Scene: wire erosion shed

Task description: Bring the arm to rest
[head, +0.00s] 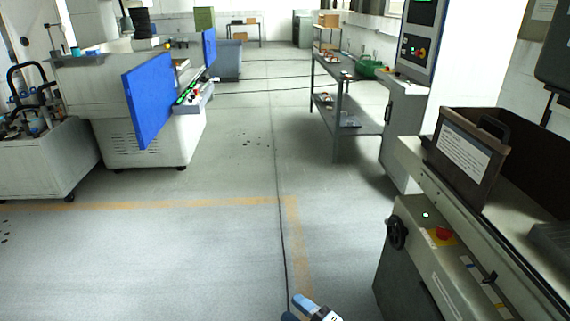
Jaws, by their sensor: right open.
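My right gripper (312,308) shows only in part at the bottom edge of the head view, a little right of the middle. Blue, white and dark parts of it are visible above the grey floor (190,260). It is open, and I see nothing held in it. The rest of that arm is cut off by the frame. My left gripper is not in view.
A machine (430,260) with a red knob stands close on the right, with a dark box (468,160) on it. A shelved bench (350,130) stands beyond. Machines with blue panels (150,105) stand at left. The middle aisle is clear.

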